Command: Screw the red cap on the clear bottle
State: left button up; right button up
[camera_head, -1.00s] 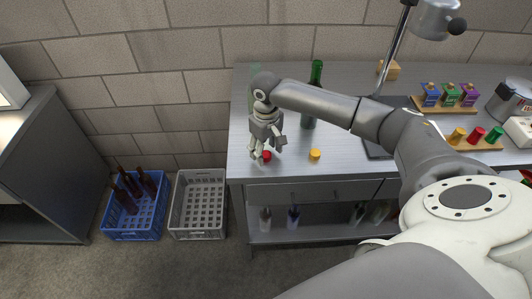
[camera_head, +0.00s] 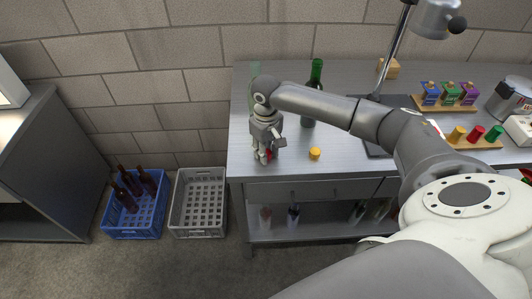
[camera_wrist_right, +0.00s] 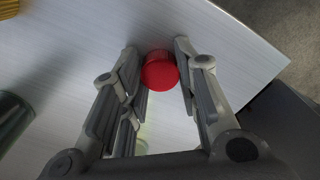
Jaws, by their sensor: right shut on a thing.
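The red cap (camera_head: 268,154) is near the front left edge of the steel bench (camera_head: 350,163). My right gripper (camera_head: 263,158) points down and is shut on the cap. In the right wrist view the red cap (camera_wrist_right: 160,71) sits between the fingertips (camera_wrist_right: 160,68). I cannot tell whether it still touches the bench. A pale greenish see-through bottle (camera_head: 255,69) stands behind my right wrist, mostly hidden; I cannot tell whether it is the clear bottle. My left gripper is not in view.
A dark green bottle (camera_head: 316,75) and a yellow cap (camera_head: 315,153) stand to the right. A lamp pole (camera_head: 391,55) rises behind my arm. Several bottles stand on the lower shelf. A blue crate (camera_head: 148,219) and an empty grey crate (camera_head: 198,231) are on the floor.

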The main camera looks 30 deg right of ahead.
jog(key=shift+r, duration=0.1)
jog(key=shift+w+r, duration=0.1)
jog(key=shift+r, duration=0.5)
pick_arm(q)
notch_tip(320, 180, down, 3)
jog(key=b, duration=0.3)
pick_arm(e)
jog(key=w+a+r, duration=0.1)
jog(key=a+r, duration=1)
jog(key=a, duration=0.3)
jog(key=shift+w+r, duration=0.35)
jog(key=shift+w, duration=0.05)
jog(key=s+f+m, duration=0.1)
jog(key=s, duration=1.6)
jog(key=shift+d+f, duration=0.25)
jog(key=shift+f, duration=0.1)
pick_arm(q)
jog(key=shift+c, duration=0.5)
pick_arm(e)
jog(key=shift+w, duration=0.1)
